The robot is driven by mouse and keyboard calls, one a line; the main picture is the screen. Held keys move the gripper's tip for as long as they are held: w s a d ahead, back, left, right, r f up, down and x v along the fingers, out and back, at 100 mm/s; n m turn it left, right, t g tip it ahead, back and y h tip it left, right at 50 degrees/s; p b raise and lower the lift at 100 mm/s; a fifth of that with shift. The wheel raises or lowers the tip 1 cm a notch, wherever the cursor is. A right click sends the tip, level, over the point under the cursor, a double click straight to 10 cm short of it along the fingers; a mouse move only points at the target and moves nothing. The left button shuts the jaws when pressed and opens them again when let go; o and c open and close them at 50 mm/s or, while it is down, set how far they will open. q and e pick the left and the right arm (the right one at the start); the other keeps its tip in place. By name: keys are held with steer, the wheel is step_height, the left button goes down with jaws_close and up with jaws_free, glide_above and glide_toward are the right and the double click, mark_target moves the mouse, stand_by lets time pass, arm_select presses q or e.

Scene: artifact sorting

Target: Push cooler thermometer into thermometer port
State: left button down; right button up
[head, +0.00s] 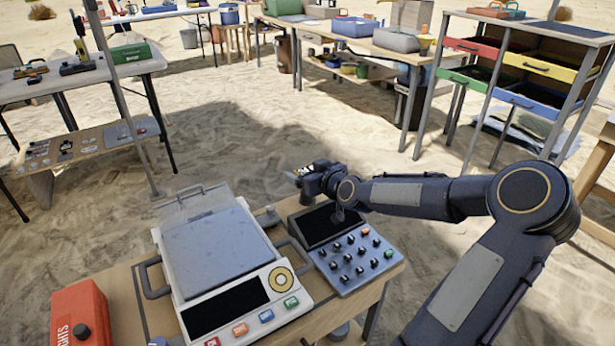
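My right arm comes in from the right, and its gripper (298,174) is over the back edge of the table, beyond the dark screen of a blue-grey control box (345,281). The gripper is small and partly hidden by its own wrist; I cannot tell whether its fingers are open or shut. A small pale yellowish patch shows at the fingers, too small to identify. I cannot make out the cooler thermometer or the thermometer port for certain. My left gripper is not in view.
A white scale (215,248) with coloured buttons stands left of the control box. A red box (80,312) sits at the front left. Behind is open sand, with a white table (125,70) at left, a wooden table (330,38) and a drawer rack (535,65) at right.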

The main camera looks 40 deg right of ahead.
steer(key=c, duration=1)
